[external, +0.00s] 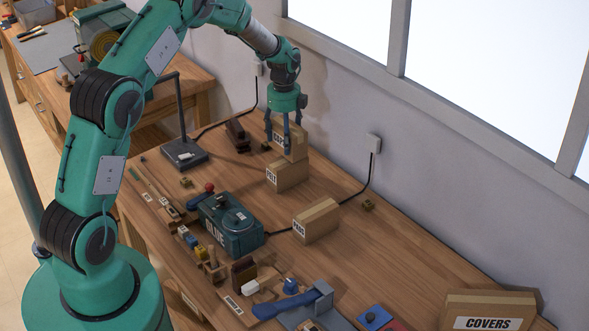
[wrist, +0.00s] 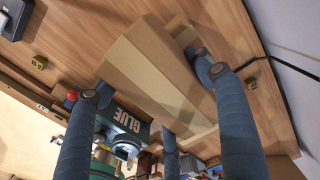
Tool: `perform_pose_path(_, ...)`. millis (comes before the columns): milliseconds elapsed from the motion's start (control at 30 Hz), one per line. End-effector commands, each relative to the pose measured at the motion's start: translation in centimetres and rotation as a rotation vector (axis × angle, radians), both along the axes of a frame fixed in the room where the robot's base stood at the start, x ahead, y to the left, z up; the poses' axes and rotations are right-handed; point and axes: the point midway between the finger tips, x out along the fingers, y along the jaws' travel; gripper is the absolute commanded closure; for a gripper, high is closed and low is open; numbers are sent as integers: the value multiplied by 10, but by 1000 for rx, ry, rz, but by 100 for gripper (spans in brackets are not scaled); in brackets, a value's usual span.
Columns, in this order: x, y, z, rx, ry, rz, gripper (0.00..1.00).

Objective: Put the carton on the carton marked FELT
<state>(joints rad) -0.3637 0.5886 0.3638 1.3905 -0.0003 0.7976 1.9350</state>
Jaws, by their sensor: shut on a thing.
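The held carton is directly above a second tan carton (external: 289,175), whose small label seems to read FELT. The two look touching or nearly so; I cannot tell if weight rests on the lower one. In the wrist view the held carton (wrist: 155,70) lies between my fingers, slightly turned, and hides much of what is below it.
Another tan carton (external: 317,222) stands nearer the camera, beside a green GLUE machine (external: 231,226). A COVERS box (external: 489,310) is at the lower right. A lamp stand (external: 184,152) is to the left; a cable runs to the wall. The right bench is mostly clear.

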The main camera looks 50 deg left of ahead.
Motion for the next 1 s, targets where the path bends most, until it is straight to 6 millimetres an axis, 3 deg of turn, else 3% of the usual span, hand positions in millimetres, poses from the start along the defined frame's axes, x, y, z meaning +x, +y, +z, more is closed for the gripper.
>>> perform_pose_path(300, 0, 0, -30, 0, 1, 0, 66)
perform_pose_path(767, 0, 0, -35, 0, 0, 0, 66)
perform_pose_path(800, 0, 0, -35, 0, 1, 0, 27)
perform_pose_path(867, 0, 0, -35, 0, 1, 0, 15)
perform_pose_path(1000, 0, 0, -35, 0, 1, 0, 14)
